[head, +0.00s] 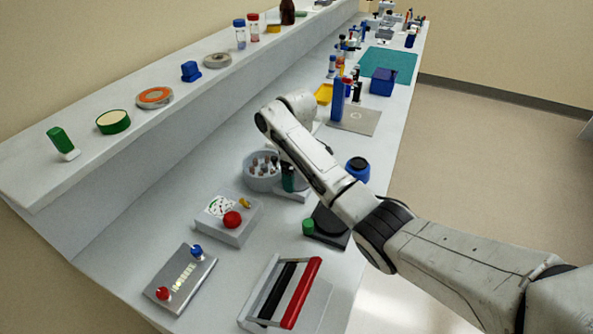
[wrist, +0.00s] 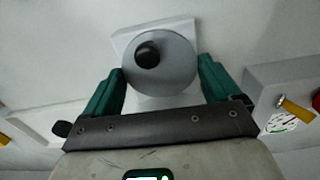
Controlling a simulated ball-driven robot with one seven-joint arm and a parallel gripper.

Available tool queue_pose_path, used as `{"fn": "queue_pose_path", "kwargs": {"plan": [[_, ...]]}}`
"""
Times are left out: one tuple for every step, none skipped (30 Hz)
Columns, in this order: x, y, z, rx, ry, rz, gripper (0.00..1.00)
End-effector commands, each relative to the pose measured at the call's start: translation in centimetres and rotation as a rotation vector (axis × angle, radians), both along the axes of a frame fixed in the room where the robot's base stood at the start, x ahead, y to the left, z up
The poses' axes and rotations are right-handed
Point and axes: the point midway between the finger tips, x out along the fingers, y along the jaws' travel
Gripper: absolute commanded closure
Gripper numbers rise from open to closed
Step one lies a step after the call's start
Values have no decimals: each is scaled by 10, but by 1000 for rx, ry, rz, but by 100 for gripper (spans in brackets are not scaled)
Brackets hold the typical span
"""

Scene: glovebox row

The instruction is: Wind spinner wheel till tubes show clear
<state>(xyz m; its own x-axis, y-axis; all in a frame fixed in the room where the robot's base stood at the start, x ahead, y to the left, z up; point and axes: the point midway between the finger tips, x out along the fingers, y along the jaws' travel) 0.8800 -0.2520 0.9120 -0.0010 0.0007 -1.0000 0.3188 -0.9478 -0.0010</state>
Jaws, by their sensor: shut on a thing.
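The spinner (head: 250,182) is a round grey tub holding several small tubes (head: 263,163) with brown and dark tops. It stands on the bench, partly behind my arm. In the wrist view the wheel (wrist: 175,72) is a grey disc with a black knob (wrist: 147,54) off its centre, over a pale square base (wrist: 125,42). My gripper (wrist: 161,66) has its teal fingers on either side of the disc, shut on its rim. My gripper also shows in the head view (head: 288,180), beside the tub. The wheel is hidden there. I cannot tell whether the tube contents are clear.
A grey box (head: 234,228) with a red button and yellow knob stands in front of the spinner. A panel (head: 182,278) with red and blue knobs and a rack (head: 300,290) with black and red bars are nearer.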

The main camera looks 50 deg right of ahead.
Motion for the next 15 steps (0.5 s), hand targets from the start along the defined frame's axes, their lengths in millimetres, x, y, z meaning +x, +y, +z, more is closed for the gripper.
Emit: {"fn": "queue_pose_path", "kwargs": {"plan": [[0,0,0,-1,0,0,40],[0,0,0,-1,0,1,40],[0,0,0,-1,0,1,9],[0,0,0,-1,0,1,6],[0,0,0,-1,0,1,3],[0,0,0,-1,0,1,0],[0,0,0,-1,0,1,0],[0,0,0,-1,0,1,0],[0,0,0,-1,0,2,0],[0,0,0,-1,0,2,0],[0,0,0,-1,0,2,0],[0,0,0,-1,0,2,0],[0,0,1,-1,0,2,0],[0,0,2,-1,-1,2,0],[0,0,4,-2,-2,2,0]]}}
